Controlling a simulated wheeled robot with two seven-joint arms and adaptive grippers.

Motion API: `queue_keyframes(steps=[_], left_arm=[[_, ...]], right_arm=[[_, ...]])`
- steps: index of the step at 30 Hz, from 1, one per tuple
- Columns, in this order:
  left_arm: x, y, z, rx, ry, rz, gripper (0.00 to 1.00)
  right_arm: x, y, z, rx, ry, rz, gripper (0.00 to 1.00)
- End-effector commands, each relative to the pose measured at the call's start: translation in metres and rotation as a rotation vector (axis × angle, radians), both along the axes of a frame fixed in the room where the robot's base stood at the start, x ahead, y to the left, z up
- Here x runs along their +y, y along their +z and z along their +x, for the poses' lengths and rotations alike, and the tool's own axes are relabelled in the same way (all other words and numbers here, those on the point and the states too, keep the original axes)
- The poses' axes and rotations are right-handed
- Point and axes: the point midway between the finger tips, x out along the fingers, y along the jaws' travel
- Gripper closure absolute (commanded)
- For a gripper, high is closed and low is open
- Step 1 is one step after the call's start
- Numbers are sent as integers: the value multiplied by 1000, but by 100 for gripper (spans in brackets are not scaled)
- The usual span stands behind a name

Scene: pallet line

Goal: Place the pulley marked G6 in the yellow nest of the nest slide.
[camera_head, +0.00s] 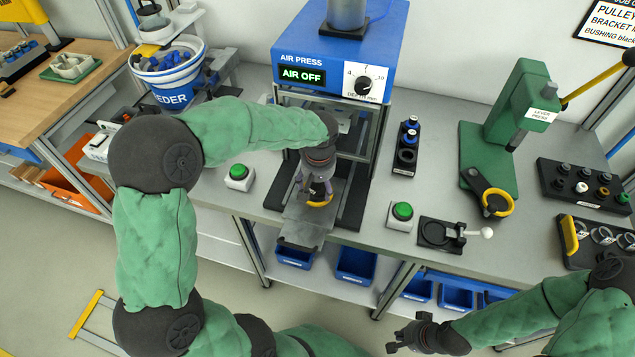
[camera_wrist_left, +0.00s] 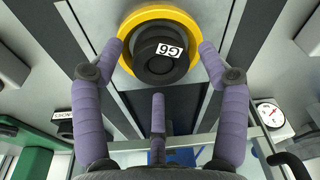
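The black pulley marked G6 (camera_wrist_left: 160,55) lies within the outline of the yellow nest (camera_wrist_left: 180,14) in the left wrist view. I cannot tell whether it is fully seated. In the head view the yellow nest (camera_head: 320,204) shows on the nest slide (camera_head: 303,222), at the front of the air press; my gripper mostly hides the pulley there. My left gripper (camera_wrist_left: 160,46) is open, with purple fingers either side of the pulley and visible gaps to it. My right gripper (camera_head: 396,342) hangs at the bottom right, away from these things; its opening is unclear.
The blue air press (camera_head: 335,50) reads AIR OFF; its frame surrounds the slide. Green buttons stand left (camera_head: 239,173) and right (camera_head: 402,212) of it. A black holder (camera_head: 407,150), a black fixture (camera_head: 437,234) and a green lever press (camera_head: 487,160) stand to the right.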

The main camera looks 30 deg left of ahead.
Motion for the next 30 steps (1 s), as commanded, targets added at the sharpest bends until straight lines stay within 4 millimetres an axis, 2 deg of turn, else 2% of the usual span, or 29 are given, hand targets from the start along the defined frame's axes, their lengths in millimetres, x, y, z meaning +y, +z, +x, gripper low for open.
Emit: queue_keyframes(steps=[5,11,21,27,30], left_arm=[[0,1,0,0,0,0,25],[0,18,0,0,0,0,25],[-6,88,-7,-4,0,1,25],[-9,118,-11,-1,0,0,25],[-10,126,-12,-1,0,0,25]], right_arm=[[0,1,0,0,0,0,100],[0,14,0,0,0,0,100],[0,37,0,0,0,0,100],[0,45,0,0,0,0,100],[0,47,0,0,0,0,100]])
